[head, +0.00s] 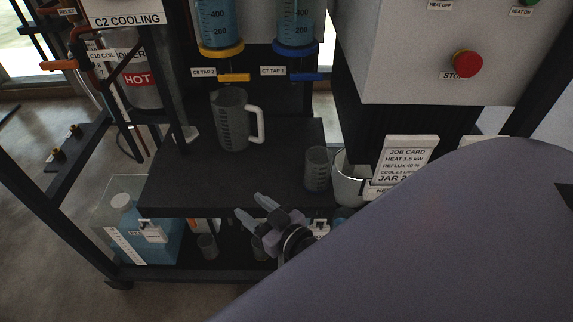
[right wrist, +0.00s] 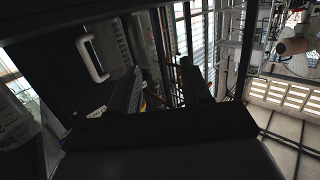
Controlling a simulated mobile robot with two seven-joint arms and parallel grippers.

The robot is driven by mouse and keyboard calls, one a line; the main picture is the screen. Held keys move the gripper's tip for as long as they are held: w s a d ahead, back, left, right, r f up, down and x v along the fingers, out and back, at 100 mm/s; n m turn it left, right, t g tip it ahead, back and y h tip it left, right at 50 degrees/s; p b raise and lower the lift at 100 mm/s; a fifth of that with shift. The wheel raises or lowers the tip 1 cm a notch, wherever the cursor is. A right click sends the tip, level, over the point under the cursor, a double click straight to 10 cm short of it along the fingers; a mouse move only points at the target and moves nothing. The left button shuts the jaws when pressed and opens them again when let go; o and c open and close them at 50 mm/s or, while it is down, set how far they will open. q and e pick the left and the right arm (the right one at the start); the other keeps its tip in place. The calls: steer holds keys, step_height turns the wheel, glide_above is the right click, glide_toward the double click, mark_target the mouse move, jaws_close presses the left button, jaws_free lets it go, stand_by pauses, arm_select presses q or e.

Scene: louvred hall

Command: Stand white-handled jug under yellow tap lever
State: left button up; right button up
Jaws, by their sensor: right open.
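The white-handled jug (head: 231,122) is a grey, see-through measuring jug. It stands upright on the dark shelf (head: 180,185), with its white handle (head: 257,124) to the right. In the head view it is just below the yellow tap lever (head: 235,77); I cannot tell its exact depth relative to the tap. My right gripper (head: 250,206) is open and empty at the shelf's front edge, nearer to me than the jug and apart from it. The right wrist view shows the handle (right wrist: 92,58) left of my open fingers (right wrist: 160,85). My left gripper is not in view.
A blue tap lever (head: 306,76) is right of the yellow one. A small grey beaker (head: 316,170) and a white pot (head: 350,185) stand at the shelf's right, beside a job card (head: 408,160). A blue-filled container (head: 150,235) is below left. The shelf left of the jug is bare.

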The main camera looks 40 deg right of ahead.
steer(key=s+a+f+g, duration=0.1)
steer(key=s+f+g, duration=0.5)
steer(key=s, duration=0.6)
step_height(320, 180, down, 2)
steer(key=shift+s+f, duration=0.1)
steer(key=shift+s, duration=0.2)
